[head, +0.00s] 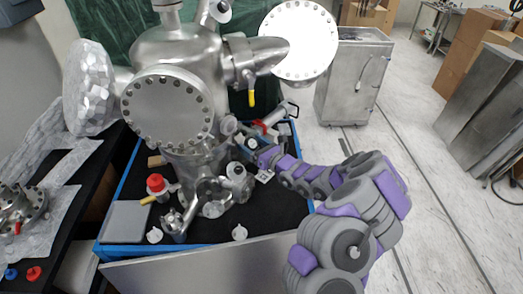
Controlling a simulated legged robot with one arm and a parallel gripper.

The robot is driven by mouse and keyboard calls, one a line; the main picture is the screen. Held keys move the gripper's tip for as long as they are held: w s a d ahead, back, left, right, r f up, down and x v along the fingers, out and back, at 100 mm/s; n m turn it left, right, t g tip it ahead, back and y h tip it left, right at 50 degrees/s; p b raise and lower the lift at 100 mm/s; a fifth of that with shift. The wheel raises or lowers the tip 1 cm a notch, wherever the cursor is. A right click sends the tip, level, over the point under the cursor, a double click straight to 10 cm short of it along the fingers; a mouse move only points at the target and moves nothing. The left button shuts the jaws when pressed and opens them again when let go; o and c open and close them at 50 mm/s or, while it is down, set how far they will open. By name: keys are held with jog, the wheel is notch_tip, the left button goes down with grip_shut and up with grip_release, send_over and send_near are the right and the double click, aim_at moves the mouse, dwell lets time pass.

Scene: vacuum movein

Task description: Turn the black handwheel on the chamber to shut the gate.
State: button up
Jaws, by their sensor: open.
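The steel vacuum chamber (185,55) stands on the cart, with a large bolted flange (168,108) facing me. I cannot clearly pick out the black handwheel; dark parts beside the chamber's lower right side overlap my gripper. My gripper (248,143) is at the end of my grey and purple arm, close to that side of the chamber. It is small and dark here, and its jaws are open. I cannot tell whether it touches anything.
The blue-edged cart (108,232) has a black top with small fittings, a red-capped part (156,184) and a grey plate (126,221). A black bench (75,205) is at left. A metal cabinet (352,80) stands behind.

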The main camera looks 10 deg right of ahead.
jog(key=p+v, duration=0.3)
jog(key=v, duration=1.4)
jog(key=shift+d+p, duration=0.2)
jog(key=shift+p, duration=0.1)
